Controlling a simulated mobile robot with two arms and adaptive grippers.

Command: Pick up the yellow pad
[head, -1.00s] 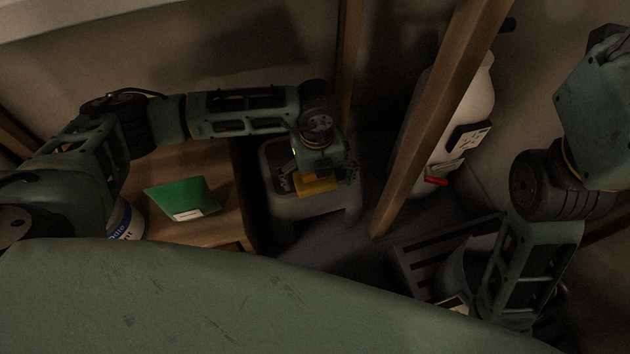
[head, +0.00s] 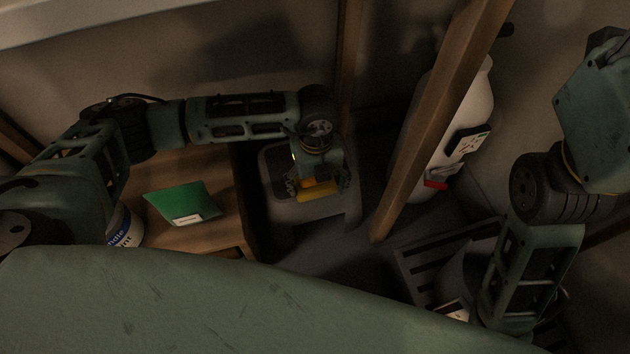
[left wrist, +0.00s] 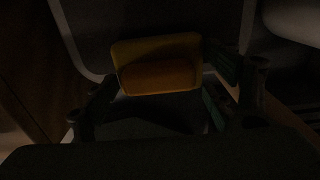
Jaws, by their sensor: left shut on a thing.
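The yellow pad (head: 318,189) is at my left gripper (head: 318,181), over the grey stool-like stand (head: 343,222) in the middle of the head view. In the left wrist view the yellow pad (left wrist: 158,64) sits between the two fingers of my left gripper (left wrist: 165,95), which is shut on it. The view is dark, so I cannot tell whether the pad still touches the stand. My right arm shows at the right of the head view, but its gripper is out of sight.
A green folder-like item (head: 181,203) lies on a wooden surface (head: 222,226) at left, beside a white can (head: 127,228). A wooden post (head: 437,120) stands right of the stand, before a white tank (head: 478,95). A dark slatted crate (head: 415,270) is at lower right.

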